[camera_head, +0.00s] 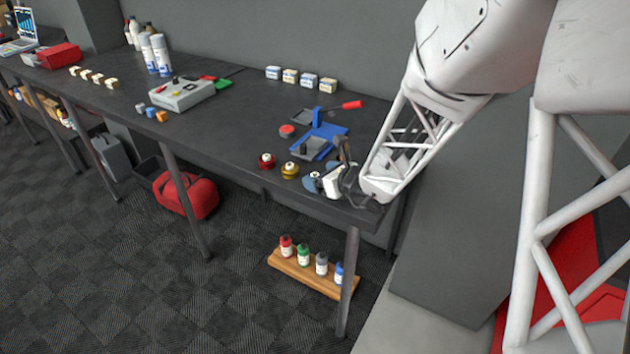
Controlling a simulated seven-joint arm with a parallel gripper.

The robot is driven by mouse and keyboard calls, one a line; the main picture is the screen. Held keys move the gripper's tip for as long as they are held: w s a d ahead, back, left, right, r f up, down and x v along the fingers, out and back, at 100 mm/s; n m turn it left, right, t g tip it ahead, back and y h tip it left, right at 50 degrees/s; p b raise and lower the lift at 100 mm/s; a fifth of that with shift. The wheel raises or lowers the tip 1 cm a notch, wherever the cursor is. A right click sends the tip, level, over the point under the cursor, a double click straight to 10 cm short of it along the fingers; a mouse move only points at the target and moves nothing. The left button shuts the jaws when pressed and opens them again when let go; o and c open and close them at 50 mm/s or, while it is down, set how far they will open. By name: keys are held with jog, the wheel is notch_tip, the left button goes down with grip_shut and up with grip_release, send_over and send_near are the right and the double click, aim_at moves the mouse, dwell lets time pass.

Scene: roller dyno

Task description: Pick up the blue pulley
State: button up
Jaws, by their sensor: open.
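A blue round piece, which looks like the blue pulley (308,185), sits on the dark bench near its front right corner. Part of it is hidden by the end of my arm. My gripper (326,184) is low over the bench at the pulley's right side, with its jaws open. I cannot tell whether the fingers touch the pulley or stand around it. A gold pulley (290,171) and a red pulley (266,161) stand in a row to its left, apart from my gripper.
A blue press-like tool (322,133) with a red handle (352,105) stands behind. Several small boxes (290,76) line the wall. A grey control box (180,94) is further left. The bench (215,125) is clear between that box and the pulleys.

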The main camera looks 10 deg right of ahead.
jog(key=shift+x, duration=1.5)
jog(key=c, duration=1.1)
